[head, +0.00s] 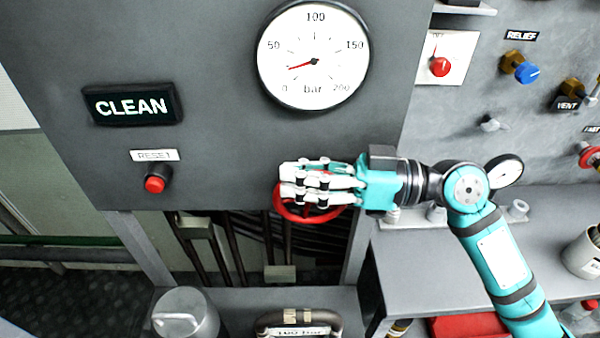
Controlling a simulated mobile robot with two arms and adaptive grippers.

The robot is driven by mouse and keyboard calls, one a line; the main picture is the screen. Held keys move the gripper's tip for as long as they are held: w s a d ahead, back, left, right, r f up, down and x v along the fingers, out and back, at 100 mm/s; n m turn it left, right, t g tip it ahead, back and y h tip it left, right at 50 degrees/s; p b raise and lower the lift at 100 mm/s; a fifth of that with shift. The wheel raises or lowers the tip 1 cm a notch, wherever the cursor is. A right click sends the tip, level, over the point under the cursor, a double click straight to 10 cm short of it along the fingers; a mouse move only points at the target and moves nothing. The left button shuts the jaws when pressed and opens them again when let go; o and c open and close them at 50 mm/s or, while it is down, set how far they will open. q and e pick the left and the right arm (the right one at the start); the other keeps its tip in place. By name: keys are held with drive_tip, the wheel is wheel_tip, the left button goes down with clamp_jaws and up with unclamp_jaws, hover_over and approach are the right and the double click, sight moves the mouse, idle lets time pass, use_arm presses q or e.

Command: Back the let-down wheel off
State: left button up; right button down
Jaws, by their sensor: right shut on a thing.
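A red handwheel (296,216), which I take to be the let-down wheel, sits below the lower edge of the grey panel. My right gripper (283,182) comes in from the right and is shut on the red wheel. Its white fingers hide the wheel's upper part and hub; the lower rim shows below them. My left gripper is not in view. Above, a round gauge (314,45) marked in bar has its red needle between 0 and 50.
On the grey panel (210,60) are a CLEAN sign (132,105) and a red RESET button (155,184). At right are a red knob (440,67), a blue RELIEF knob (526,72) and a small gauge (504,171). A metal canister (185,315) stands below left.

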drive_tip(key=shift+w, duration=0.1)
idle(0.8)
drive_tip(key=c, duration=1.3)
unclamp_jaws()
drive_tip(key=shift+w+d, duration=0.1)
drive_tip(key=shift+o, duration=0.2)
drive_tip(key=s+d, duration=0.1)
drive_tip(key=d, duration=1.1)
drive_tip(key=shift+s, duration=0.25)
